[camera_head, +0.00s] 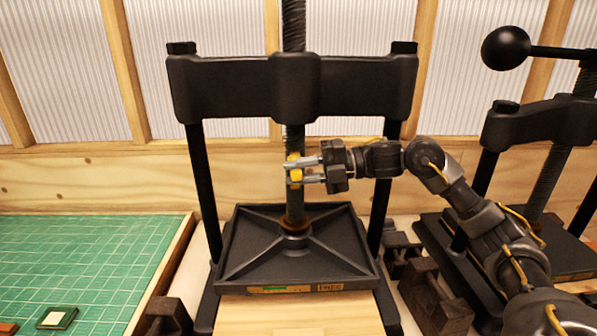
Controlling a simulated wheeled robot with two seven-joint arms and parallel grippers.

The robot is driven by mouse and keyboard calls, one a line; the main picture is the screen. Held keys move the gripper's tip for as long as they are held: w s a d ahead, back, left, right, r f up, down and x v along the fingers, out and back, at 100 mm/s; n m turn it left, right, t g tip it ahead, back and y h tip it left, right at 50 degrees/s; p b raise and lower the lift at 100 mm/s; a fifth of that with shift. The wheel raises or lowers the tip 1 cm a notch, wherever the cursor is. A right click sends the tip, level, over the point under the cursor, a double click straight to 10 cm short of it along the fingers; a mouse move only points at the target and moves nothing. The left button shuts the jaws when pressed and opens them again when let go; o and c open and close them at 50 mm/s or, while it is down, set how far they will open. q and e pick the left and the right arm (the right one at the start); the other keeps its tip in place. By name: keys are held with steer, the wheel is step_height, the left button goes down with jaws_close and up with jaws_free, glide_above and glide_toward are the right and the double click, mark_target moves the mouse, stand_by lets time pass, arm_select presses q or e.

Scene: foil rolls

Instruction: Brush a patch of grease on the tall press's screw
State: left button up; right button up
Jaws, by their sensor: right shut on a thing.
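The tall press (200,95) stands in the middle, with a black crossbeam between two posts. Its dark threaded screw (293,25) runs down through the beam to a ribbed plate (250,262). A brownish ring shows at the screw's foot. My right gripper (291,172) reaches in from the right, below the beam, in front of the screw. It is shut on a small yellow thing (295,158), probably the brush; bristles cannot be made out. The gripper covers part of the screw, and contact is unclear. No separate grease patch can be told. My left gripper is not in view.
A second press (540,125) with a ball-ended handle (505,48) stands at the right, behind my right arm. A green cutting mat (90,255) with a small square piece (56,318) lies at the left. Dark blocks (440,305) sit between the presses.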

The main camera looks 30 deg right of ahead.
steer(key=shift+f+b, duration=1.05)
steer(key=shift+f, duration=0.45)
step_height(320, 180, down, 6)
steer(key=b, duration=0.4)
steer(key=shift+b, duration=0.4)
steer(key=shift+s+a+b, duration=0.25)
steer(key=shift+s+a, duration=0.2)
steer(key=shift+s, duration=0.45)
steer(key=shift+s+a+b, duration=0.2)
steer(key=shift+s+a, duration=0.2)
steer(key=shift+s, duration=0.5)
steer(key=shift+s+a+b, duration=0.25)
steer(key=shift+s+a, duration=0.2)
steer(key=shift+s, duration=0.45)
steer(key=shift+s+f, duration=0.1)
